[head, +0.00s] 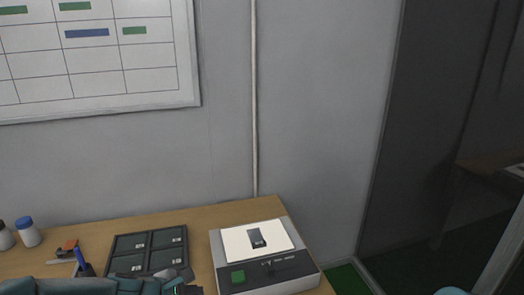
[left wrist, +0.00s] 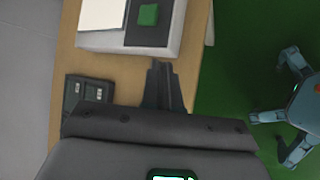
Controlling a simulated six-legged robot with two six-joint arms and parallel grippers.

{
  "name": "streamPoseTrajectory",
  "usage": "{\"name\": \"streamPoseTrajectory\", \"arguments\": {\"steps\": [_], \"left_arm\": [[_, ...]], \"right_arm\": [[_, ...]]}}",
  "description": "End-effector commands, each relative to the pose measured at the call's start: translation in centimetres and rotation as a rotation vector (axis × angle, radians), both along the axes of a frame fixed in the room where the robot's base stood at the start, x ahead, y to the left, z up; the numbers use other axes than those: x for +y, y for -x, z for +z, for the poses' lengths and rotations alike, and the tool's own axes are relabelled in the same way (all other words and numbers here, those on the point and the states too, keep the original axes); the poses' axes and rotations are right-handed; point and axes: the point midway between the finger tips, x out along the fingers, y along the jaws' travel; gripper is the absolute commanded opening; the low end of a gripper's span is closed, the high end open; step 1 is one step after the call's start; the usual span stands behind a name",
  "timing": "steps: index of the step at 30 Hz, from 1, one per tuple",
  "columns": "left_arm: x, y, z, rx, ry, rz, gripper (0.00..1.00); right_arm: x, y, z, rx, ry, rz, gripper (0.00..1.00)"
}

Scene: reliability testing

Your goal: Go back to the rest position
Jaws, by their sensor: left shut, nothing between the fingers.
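My left arm reaches in along the bottom edge of the head view, in front of the dark tray. In the left wrist view my left gripper (left wrist: 161,72) is shut with its fingers together and empty, over the wooden table (left wrist: 98,62). Its fingertips point toward the front of the white testing device (left wrist: 172,42); I cannot tell the exact gap. In the head view the gripper's end is mostly cut off by the bottom edge. My right gripper is in neither view.
The testing device (head: 227,267) has a green button (head: 238,277) and a small dark part (head: 257,238) on its white top. A dark compartment tray (head: 148,248) stands left of it. Bottles (head: 27,232) and a blue-handled tool (head: 82,262) are farther left. Green floor (left wrist: 240,80) lies beyond the table.

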Motion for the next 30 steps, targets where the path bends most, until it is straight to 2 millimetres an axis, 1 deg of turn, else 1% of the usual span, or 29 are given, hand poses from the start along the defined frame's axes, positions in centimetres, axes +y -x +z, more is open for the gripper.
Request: {"name": "streamPoseTrajectory", "arguments": {"steps": [2,4,8,11,14,17,20,23,24,25,27,29,30], "left_arm": [[-0.1,-0.1,0.0,0.0,-0.001,-0.001,0.0],[-0.4,0.4,-2.2,0.046,0.004,-0.006,0.0],[-1.5,2.1,-5.6,0.122,0.003,-0.037,0.0],[-2.1,3.9,-8.2,0.178,-0.018,-0.082,0.0],[-2.6,6.3,-11.0,0.233,-0.055,-0.141,0.0],[-3.0,9.3,-14.1,0.285,-0.112,-0.23,0.0],[-3.4,13.6,-17.7,0.333,-0.194,-0.376,0.0],[-3.6,19.8,-21.6,0.353,-0.304,-0.623,0.0],[-3.7,22.5,-22.9,0.335,-0.35,-0.757,0.0],[-3.8,24.4,-23.6,0.307,-0.384,-0.862,0.0],[-4.1,27.0,-24.4,0.206,-0.445,-1.066,0.0],[-4.5,28.1,-24.5,0.105,-0.486,-1.198,0.0],[-4.6,28.1,-24.3,0.035,-0.516,-1.26,0.0]], "right_arm": [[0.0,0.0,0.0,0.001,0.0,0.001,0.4],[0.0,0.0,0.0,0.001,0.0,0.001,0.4],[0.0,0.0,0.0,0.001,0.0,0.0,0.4],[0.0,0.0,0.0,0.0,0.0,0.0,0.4],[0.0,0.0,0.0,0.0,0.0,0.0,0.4],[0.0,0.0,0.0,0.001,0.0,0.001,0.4],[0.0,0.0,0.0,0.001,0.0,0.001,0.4],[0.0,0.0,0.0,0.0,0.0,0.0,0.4],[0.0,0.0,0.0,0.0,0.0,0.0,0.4],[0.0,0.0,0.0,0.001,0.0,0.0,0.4],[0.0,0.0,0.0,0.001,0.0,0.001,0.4],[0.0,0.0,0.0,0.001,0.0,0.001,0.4],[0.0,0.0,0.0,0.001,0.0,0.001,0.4]]}}
